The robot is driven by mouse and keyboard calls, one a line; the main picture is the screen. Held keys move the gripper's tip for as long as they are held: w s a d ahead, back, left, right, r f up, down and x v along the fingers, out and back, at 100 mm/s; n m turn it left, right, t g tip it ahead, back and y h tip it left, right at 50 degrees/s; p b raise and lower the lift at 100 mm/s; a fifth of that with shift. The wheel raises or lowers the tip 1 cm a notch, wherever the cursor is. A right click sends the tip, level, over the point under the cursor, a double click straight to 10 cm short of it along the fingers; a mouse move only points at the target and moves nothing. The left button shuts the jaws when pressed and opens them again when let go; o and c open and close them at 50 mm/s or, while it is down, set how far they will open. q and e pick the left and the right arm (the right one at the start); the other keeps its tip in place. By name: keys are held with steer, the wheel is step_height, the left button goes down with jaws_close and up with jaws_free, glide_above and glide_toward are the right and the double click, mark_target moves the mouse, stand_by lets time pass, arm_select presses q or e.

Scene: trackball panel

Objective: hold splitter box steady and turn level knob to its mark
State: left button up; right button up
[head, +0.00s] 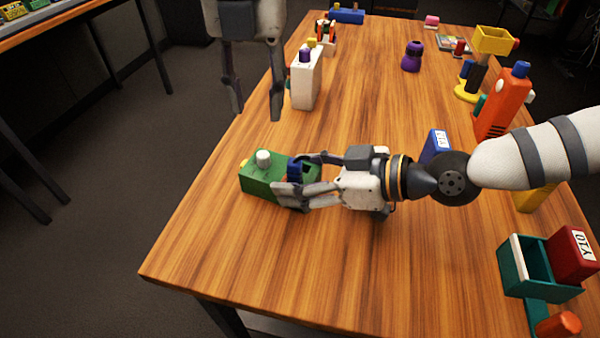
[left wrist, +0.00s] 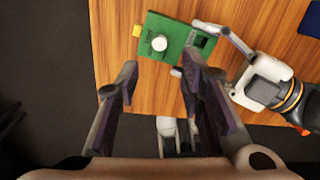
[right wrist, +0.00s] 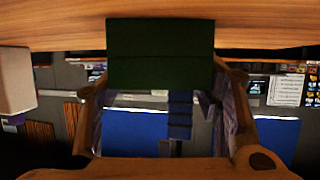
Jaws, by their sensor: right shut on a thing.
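The green splitter box (head: 257,183) lies on the wooden table near its left edge; it also shows in the left wrist view (left wrist: 153,26). The white round level knob (head: 263,157) stands on its top, and in the left wrist view (left wrist: 159,43) the knob's mark cannot be made out. My right gripper (head: 297,178) is shut on the box's right end, its fingers along both sides. In the right wrist view the dark green box (right wrist: 160,50) sits between the fingers. My left gripper (head: 256,112) is open and empty, above and beyond the box, at the table's left edge.
A white box with a purple knob (head: 305,80) stands behind, close to my left gripper. An orange device (head: 502,100), a yellow stand (head: 468,92) and a teal bin (head: 525,265) line the right side. The table's front left is clear.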

mark_target(263, 154)
arm_select(q)
step_height(263, 154, down, 10)
steer(key=n, duration=3.5)
steer(key=shift+r, duration=0.1)
jaws_close()
